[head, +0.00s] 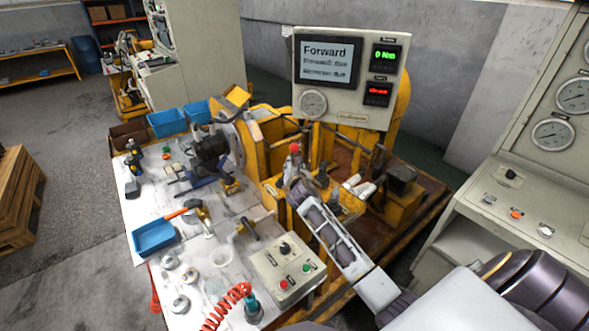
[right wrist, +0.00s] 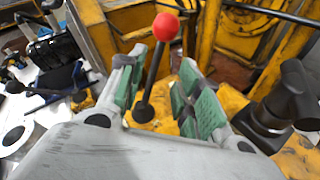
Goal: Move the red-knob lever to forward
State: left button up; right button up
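The red-knob lever shows in the head view with its red knob (head: 294,148) at the yellow machine's middle. In the right wrist view the red knob (right wrist: 166,27) tops a dark rod that leans to the right from a round base. My right gripper (head: 296,182) is at the lever. In the right wrist view its green-padded fingers (right wrist: 162,66) are spread, with the rod between them and a gap on the right side. Contact with the left finger is hard to tell. The screen (head: 329,63) reads "Forward" at the top; its smaller lines are blurred. My left gripper is not in view.
Another dark lever with a block-like base (right wrist: 272,112) stands right of my right gripper. A white control box with buttons (head: 284,267) is in front. A blue tray (head: 154,237) and tools lie on the white bench at left. A gauge console (head: 520,195) stands at right.

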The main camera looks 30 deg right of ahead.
jog(key=shift+v, duration=1.05)
